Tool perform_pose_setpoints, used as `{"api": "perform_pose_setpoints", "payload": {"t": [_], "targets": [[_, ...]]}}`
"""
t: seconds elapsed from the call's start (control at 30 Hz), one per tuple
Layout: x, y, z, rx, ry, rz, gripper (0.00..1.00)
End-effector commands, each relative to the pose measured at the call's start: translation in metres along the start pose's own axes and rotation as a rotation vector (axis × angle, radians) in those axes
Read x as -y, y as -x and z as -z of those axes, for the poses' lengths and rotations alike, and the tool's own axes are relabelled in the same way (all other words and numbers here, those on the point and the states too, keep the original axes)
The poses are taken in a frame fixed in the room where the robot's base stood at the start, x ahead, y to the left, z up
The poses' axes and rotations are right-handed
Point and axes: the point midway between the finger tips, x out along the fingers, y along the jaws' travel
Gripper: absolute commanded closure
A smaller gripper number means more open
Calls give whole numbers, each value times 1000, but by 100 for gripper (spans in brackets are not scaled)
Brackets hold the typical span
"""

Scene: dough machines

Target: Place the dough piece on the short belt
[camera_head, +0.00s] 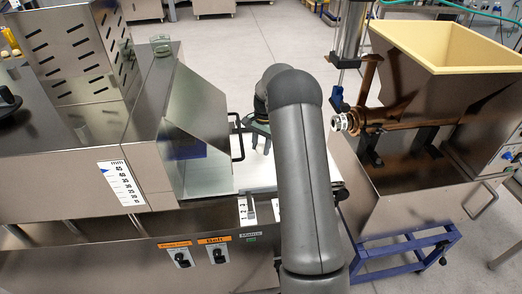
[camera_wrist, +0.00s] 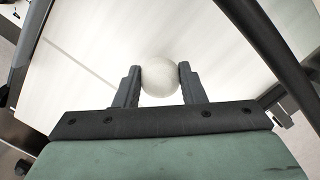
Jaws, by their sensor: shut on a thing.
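The dough piece (camera_wrist: 160,77) is a pale round ball between the two dark fingers of my gripper (camera_wrist: 160,84) in the wrist view. The fingers touch it on both sides. The short belt (camera_wrist: 95,45) is the whitish surface behind the ball. In the head view the belt (camera_head: 222,178) shows as a bright strip between the left machine and my arm. My gripper (camera_head: 258,140) is over the belt there, partly hidden by my arm, and the dough is not visible in that view. I cannot tell whether the ball touches the belt.
A slanted steel guard (camera_head: 197,125) stands left of the belt, with a black handle (camera_head: 237,137) beside it. A steel machine with a cream hopper (camera_head: 445,45) stands at the right. Control knobs (camera_head: 218,255) are on the front panel.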

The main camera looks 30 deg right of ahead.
Motion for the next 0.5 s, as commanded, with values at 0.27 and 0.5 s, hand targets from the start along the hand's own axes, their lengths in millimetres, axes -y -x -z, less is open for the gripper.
{"api": "perform_pose_setpoints", "payload": {"t": [0.27, 0.5], "targets": [[0, -23, 4, -1, 1, 0, 86], [0, -27, 4, 0, 1, -1, 86]]}}
